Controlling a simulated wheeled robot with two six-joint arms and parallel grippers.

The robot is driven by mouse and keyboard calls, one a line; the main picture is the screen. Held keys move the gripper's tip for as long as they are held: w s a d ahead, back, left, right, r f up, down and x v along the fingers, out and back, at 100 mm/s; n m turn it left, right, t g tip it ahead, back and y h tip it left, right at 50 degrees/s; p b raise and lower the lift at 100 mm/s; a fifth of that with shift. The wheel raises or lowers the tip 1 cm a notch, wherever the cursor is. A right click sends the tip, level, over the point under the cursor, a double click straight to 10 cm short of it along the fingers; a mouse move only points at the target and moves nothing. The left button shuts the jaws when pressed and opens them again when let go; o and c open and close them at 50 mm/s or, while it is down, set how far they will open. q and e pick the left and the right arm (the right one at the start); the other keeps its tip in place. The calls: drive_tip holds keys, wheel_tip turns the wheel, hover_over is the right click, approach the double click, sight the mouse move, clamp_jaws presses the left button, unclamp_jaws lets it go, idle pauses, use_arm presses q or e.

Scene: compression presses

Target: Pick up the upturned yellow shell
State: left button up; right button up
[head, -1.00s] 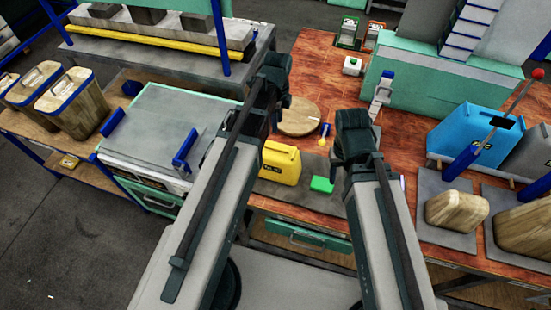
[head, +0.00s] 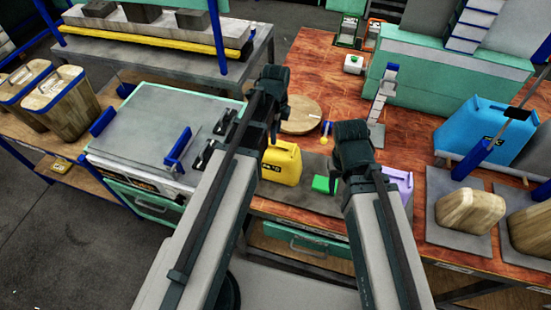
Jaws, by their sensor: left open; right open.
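The yellow shell (head: 281,165) sits on a dark grey mat on the red-brown bench, in the middle of the head view. My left arm partly covers its left side. My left gripper (head: 274,134) points down just behind and above the shell's left end. It is open and looks empty. My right gripper (head: 338,163) is open to the right of the shell, apart from it, above the mat near a green block. Its fingers are mostly hidden by its own wrist.
A green block (head: 321,184) lies right of the shell. A purple shell (head: 398,184) stands behind my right arm. A blue shell (head: 480,132) and a wooden block (head: 469,212) stand at right.

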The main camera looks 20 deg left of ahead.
sight(275, 158)
use_arm(q)
wheel_tip(275, 158, down, 4)
drive_tip(key=b, duration=0.3)
drive_tip(key=shift+s+f+b, duration=0.1)
drive_tip(key=shift+f+b, duration=0.15)
drive_tip(key=shift+b, duration=0.15)
drive_tip(key=shift+r, duration=0.1)
clamp_jaws()
idle(0.8)
